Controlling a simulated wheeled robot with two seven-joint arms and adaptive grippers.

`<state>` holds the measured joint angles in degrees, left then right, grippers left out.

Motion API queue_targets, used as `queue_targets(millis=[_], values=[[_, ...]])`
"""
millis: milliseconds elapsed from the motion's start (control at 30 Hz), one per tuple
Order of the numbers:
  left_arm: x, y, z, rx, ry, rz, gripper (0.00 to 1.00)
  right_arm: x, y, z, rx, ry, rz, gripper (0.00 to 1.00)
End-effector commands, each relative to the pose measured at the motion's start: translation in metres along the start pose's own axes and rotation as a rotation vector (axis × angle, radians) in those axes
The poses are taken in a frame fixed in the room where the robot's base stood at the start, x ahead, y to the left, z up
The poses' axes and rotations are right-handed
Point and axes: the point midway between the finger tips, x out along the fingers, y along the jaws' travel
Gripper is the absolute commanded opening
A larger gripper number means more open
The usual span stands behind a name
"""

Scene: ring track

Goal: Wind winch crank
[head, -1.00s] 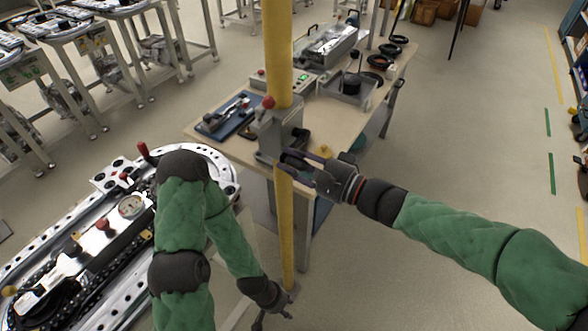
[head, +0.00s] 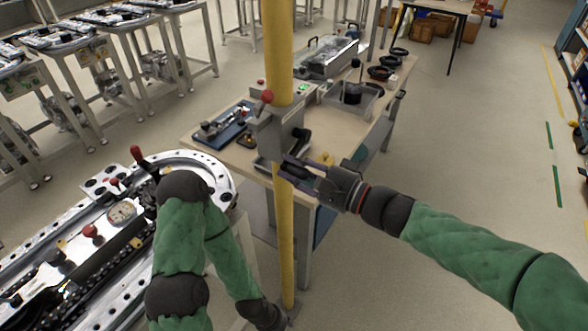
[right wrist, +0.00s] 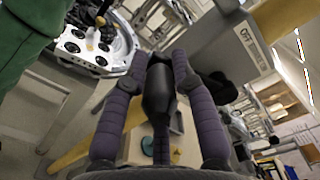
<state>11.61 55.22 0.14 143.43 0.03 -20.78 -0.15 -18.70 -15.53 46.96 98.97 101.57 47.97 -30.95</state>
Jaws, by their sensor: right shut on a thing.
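The winch (head: 268,135) is a grey metal housing fixed on a yellow post (head: 279,50), with a red-knobbed lever (head: 266,97) on it. My right gripper (head: 296,170) is at the winch's lower right side. In the right wrist view its two purple fingers (right wrist: 159,90) lie either side of the black crank handle (right wrist: 158,98) and are shut on it. A black crank part (head: 301,134) shows beside the housing. The rest of the crank is partly hidden by the gripper. My left gripper (head: 280,320) hangs low at the bottom edge, partly cut off.
A workbench (head: 330,125) behind the post holds a blue tray (head: 222,127), a grey bin (head: 352,98) and several black rings. A ring track (head: 205,160) with gauge and knobs lies at left, close to my left arm. The floor at right is clear.

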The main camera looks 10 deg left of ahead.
Motion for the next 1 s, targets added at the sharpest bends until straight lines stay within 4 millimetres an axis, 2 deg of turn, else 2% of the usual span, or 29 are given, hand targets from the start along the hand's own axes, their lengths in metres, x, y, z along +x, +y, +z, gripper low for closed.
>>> queue_targets(millis=[200,233,300,700,867,1000], values=[[0.000,0.000,0.000,0.000,0.000,0.000,0.40,0.000,0.003,-0.001,0.006,0.003,0.005,0.00],[0.000,0.000,0.000,0.000,0.000,0.000,0.40,0.000,0.003,-0.001,0.006,0.003,0.005,0.35],[0.000,0.000,0.000,0.000,0.000,0.000,0.40,0.000,0.003,-0.001,0.006,0.003,0.005,0.48],[0.000,0.000,0.000,0.000,0.000,0.000,0.40,-0.005,0.001,-0.001,0.003,0.003,0.002,0.48],[0.000,0.000,0.000,0.000,0.000,0.000,0.40,-0.026,0.001,-0.002,0.002,0.005,0.001,0.48],[0.000,0.000,0.000,0.000,0.000,0.000,0.40,-0.055,0.001,-0.002,0.003,0.008,0.000,0.48]])
